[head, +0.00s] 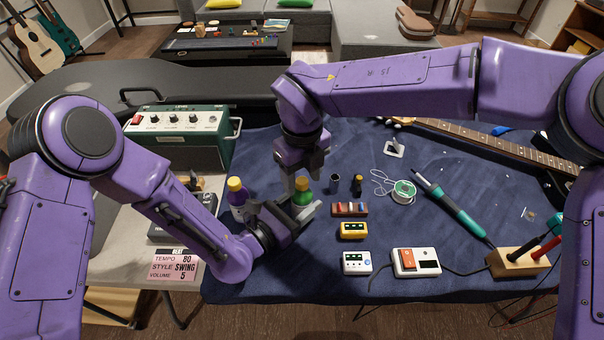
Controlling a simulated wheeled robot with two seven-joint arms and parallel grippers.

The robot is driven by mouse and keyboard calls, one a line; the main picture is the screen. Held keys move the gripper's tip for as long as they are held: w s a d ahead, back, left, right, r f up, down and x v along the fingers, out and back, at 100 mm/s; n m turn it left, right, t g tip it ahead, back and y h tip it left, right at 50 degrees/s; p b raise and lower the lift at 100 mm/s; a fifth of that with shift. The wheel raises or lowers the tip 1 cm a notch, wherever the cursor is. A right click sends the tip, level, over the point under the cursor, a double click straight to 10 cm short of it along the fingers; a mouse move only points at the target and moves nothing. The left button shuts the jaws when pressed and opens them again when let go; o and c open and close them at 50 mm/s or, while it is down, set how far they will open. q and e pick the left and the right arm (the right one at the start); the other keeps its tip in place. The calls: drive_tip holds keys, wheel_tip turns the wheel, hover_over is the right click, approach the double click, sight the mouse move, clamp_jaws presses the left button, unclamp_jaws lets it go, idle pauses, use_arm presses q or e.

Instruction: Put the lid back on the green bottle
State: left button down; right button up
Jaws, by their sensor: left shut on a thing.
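The green bottle (303,192) stands near the left part of the blue-covered table, partly hidden by both grippers. My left gripper (308,211) reaches it from the left, low and level, and is shut on it. My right gripper (297,182) points down from above, its fingers at the bottle's top. I cannot tell whether the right fingers are open or closed on something. No separate lid can be made out; the green top between the fingers is too small to tell as lid or bottle.
A dark cup (335,184) and a small dark bottle (357,185) stand to the right. A solder spool (403,192), small pedals (354,230) and a guitar neck (480,140) lie further right.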

wheel_tip(320, 180, up, 12)
idle(0.4)
use_arm(q)
drive_tip(key=shift+c, duration=1.6)
unclamp_jaws()
drive_tip(key=b+v, duration=0.1)
drive_tip(key=v, duration=0.8)
drive_tip(key=shift+s+a+b, duration=0.2)
drive_tip(key=shift+a+b, duration=0.1)
drive_tip(key=shift+b, duration=0.05)
drive_tip(key=shift+s+a, duration=0.25)
drive_tip(key=shift+s, duration=0.05)
use_arm(e)
drive_tip(key=shift+f, duration=0.85)
